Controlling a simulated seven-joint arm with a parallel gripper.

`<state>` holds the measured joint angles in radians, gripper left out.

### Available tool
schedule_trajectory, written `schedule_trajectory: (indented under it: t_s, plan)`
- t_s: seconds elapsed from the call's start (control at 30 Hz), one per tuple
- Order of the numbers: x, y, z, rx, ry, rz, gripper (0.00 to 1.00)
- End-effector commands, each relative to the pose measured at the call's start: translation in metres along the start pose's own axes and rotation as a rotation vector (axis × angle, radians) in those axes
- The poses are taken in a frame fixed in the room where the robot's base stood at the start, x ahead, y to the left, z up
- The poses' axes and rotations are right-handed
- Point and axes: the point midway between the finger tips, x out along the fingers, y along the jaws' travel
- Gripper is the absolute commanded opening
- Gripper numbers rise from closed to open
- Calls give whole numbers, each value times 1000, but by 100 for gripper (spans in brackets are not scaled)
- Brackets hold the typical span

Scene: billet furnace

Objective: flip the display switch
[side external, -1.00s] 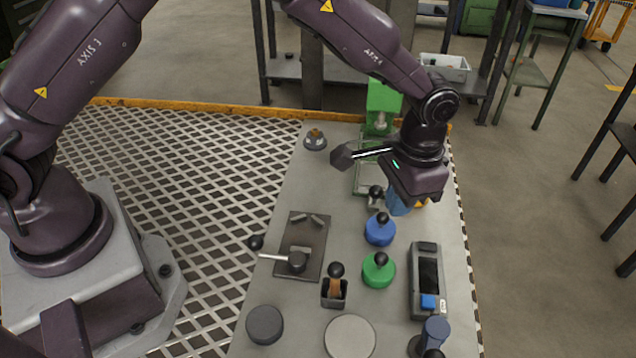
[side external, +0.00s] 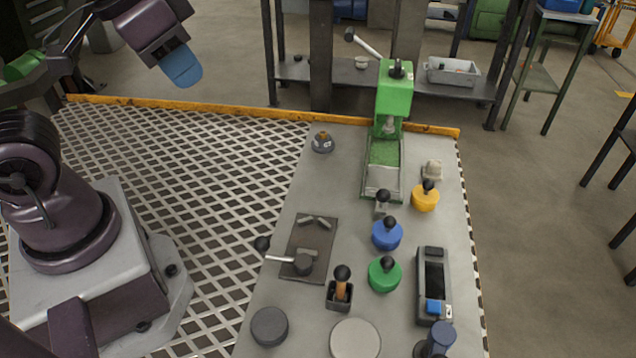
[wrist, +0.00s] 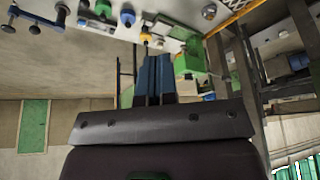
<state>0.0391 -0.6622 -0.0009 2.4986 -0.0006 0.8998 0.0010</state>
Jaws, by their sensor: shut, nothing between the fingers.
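A grey device with a dark display panel (side external: 434,275) lies near the right edge of the workbench in the side view. A blue switch (side external: 433,307) sits at its near end; its setting is too small to tell. My gripper (side external: 183,68) is high at the upper left, over the grating, far from the device and touching nothing. Its blue fingers (wrist: 154,78) are shut together and empty in the wrist view.
A green press (side external: 394,92) with a raised lever stands at the bench's far end. A lever plate (side external: 310,248) and a wooden-handled switch (side external: 341,290) are further left.

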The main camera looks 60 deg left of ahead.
Motion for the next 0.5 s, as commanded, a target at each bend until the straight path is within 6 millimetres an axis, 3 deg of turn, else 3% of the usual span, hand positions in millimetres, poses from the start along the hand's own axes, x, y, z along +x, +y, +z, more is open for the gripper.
schedule_trajectory:
  t_s: [0.17,0.5]
  plan:
    - [-17,-7,-1,-31,84,-14,0]
    - [-18,-8,-2,-37,86,-17,0]
